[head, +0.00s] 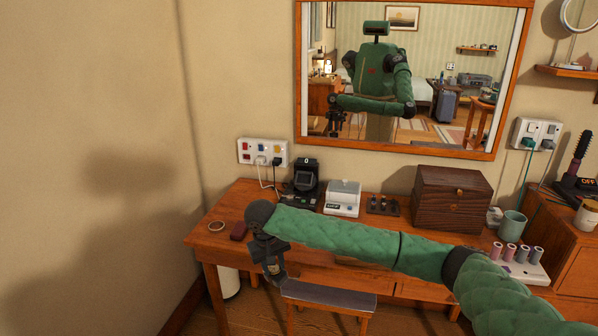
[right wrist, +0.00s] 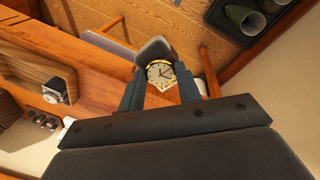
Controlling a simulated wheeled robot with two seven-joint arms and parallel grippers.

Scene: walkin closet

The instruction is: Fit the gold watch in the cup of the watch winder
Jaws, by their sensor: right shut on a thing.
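The gold watch (right wrist: 160,73) has a cream dial and sits between the fingertips of my right gripper (right wrist: 159,84) in the right wrist view. A grey padded piece (right wrist: 154,49) shows right behind the watch. In the head view my right gripper (head: 272,268) points down in front of the desk's left part, and the watch cannot be made out there. The black watch winder (head: 304,180) stands at the back of the desk, apart from the gripper. The inside of its cup is too small to read. My left gripper is out of view.
The desk (head: 230,199) also bears a white box (head: 343,196), a ring stand (head: 382,206), a wooden chest (head: 451,198), a dark red case (head: 238,230) and a small ring-shaped item (head: 217,226). A stool (head: 328,294) stands in front. Cables run to the wall sockets (head: 263,152).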

